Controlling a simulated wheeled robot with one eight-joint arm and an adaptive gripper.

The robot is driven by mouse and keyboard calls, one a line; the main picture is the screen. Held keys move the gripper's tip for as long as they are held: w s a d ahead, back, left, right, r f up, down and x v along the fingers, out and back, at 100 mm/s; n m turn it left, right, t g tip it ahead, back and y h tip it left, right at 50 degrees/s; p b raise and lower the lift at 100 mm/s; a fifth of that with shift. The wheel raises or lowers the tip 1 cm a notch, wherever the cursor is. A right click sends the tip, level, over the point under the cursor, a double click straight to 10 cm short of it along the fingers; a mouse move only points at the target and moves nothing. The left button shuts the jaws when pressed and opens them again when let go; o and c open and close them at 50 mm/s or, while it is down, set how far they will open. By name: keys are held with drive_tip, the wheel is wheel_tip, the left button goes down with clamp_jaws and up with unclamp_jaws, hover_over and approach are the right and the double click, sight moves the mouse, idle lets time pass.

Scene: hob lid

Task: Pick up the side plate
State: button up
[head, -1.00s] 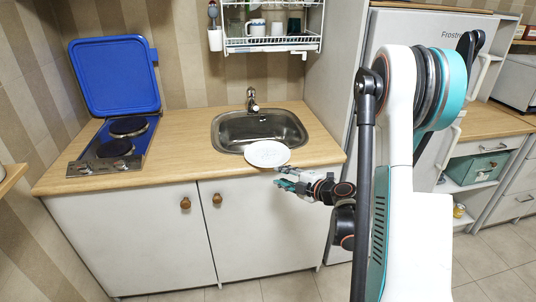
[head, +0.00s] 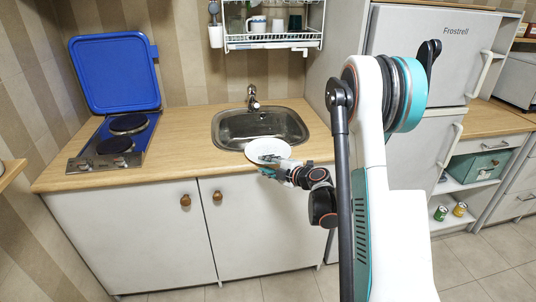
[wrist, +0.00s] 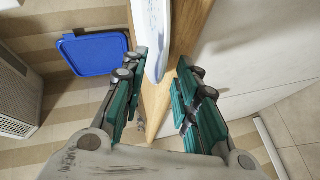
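The side plate (head: 262,146) is white and round, at the front edge of the counter just before the sink. In the wrist view the plate (wrist: 152,32) shows nearly edge-on, its near end reaching in between the fingertips, closer to the left finger. My gripper (head: 268,165) is at the plate's front right edge in the head view and covers a little of it. In the wrist view my gripper (wrist: 163,75) is open, with a gap between the plate and the right finger. Contact with the left finger cannot be told.
The sink (head: 258,130) with its tap (head: 253,100) lies right behind the plate. A hob (head: 125,135) with its blue lid (head: 115,72) raised stands at the left. A dish rack (head: 273,38) hangs above. The counter (head: 190,125) between hob and sink is clear.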

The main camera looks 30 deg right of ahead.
clamp_jaws()
drive_tip(key=shift+r, duration=0.15)
